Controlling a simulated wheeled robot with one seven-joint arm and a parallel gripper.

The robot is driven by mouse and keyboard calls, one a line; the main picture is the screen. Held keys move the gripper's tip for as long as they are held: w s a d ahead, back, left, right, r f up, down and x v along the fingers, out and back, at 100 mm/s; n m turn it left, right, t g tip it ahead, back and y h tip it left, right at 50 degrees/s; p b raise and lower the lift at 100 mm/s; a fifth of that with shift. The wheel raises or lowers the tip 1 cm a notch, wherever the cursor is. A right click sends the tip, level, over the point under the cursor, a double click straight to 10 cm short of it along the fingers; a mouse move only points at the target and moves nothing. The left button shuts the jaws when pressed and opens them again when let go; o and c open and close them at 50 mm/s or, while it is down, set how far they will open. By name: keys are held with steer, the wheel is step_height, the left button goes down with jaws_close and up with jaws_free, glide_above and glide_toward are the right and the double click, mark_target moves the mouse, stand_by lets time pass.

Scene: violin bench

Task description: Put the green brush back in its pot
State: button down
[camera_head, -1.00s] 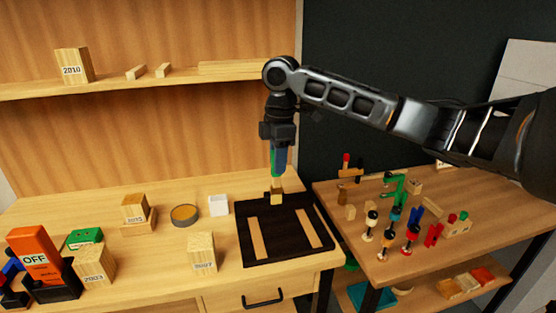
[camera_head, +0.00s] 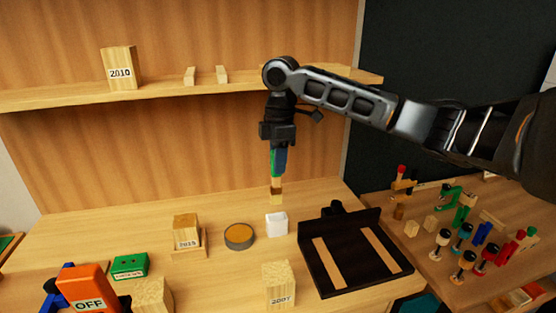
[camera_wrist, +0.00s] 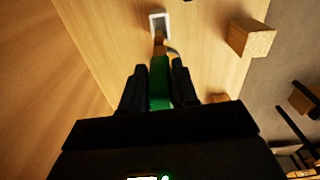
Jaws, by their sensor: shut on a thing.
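My gripper (camera_head: 279,162) is shut on the green brush (camera_head: 274,162) and holds it upright in the air, bristle end down. Its tan and brown lower end shows below the fingers. In the wrist view the green handle (camera_wrist: 159,84) lies between my two fingers (camera_wrist: 158,88). A small white square pot (camera_head: 277,225) stands on the bench just below the brush tip in the head view. In the wrist view the pot (camera_wrist: 159,17) shows a grey inside, just beyond the tip. The brush appears to be above the pot, not in it; the exact gap is unclear.
A round tin (camera_head: 239,236) stands left of the pot, and a dark tray (camera_head: 326,275) with two wooden strips is right of it. A wooden block (camera_head: 279,281) stands in front. A shelf (camera_head: 60,98) runs behind. A side table (camera_head: 430,268) holds several pegs.

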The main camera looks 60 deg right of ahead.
mark_target(279, 186)
steer(key=shift+f, duration=0.1)
steer(key=shift+f+b, duration=1)
steer(key=shift+f, duration=0.9)
steer(key=shift+f+b, duration=0.8)
steer(key=shift+f, duration=1.4)
steer(key=shift+f+b, duration=0.65)
steer(key=shift+f, duration=0.2)
steer(key=c, duration=0.8)
jaws_free()
steer(key=shift+s+d+r+b, duration=0.1)
steer(key=shift+r+b, duration=0.1)
steer(key=shift+r, duration=1.75)
steer(key=shift+s+r+b, duration=0.1)
steer(key=shift+r+b, duration=0.05)
steer(key=shift+r, duration=1.8)
